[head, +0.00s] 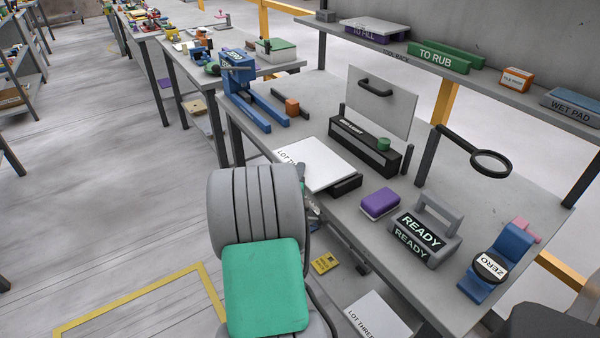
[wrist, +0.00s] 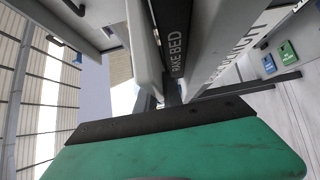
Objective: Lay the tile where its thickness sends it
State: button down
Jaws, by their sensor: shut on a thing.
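A flat pale slab lettered "LOT T…" (head: 318,164), which I take for the tile, shows level at the bench's front edge in the head view. My gripper (head: 303,182) is at its near edge, largely hidden behind my own arm. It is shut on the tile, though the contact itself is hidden. A dark block (head: 346,186) shows under the slab's right corner; I cannot tell if they touch.
The rack above holds the "TO FILL" tray (head: 372,34) and "TO RUB" tray (head: 440,57). A magnifier (head: 490,162) juts over the bench.

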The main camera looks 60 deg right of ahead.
jog(key=c, duration=1.4)
grip_release()
jog(key=shift+f, duration=0.1)
jog(key=shift+c, duration=0.2)
jog(key=shift+o, duration=0.2)
jog(key=shift+f, duration=0.15)
jog(key=b+v, duration=0.2)
jog(key=v, duration=0.5)
jog(key=w+a+r+m+y+p, duration=0.2)
jog(key=w+a+m+y+p, duration=0.5)
jog(key=w+a, duration=0.7)
jog(key=s+a+r+n+g+y, duration=0.1)
jog(key=s+a+y, duration=0.1)
jog(key=a, duration=0.7)
jog(key=s+a+r+n+g+y, duration=0.1)
jog(key=a+y, duration=0.3)
jog(key=a, duration=0.6)
jog(key=s+a+r+g+y, duration=0.1)
jog(key=s+a+r+y, duration=0.2)
jog(key=a, duration=0.6)
jog(key=shift+s+a+n+g+y+p, duration=0.3)
jog(key=shift+s+n+p, duration=0.15)
jog(key=shift+s, duration=0.1)
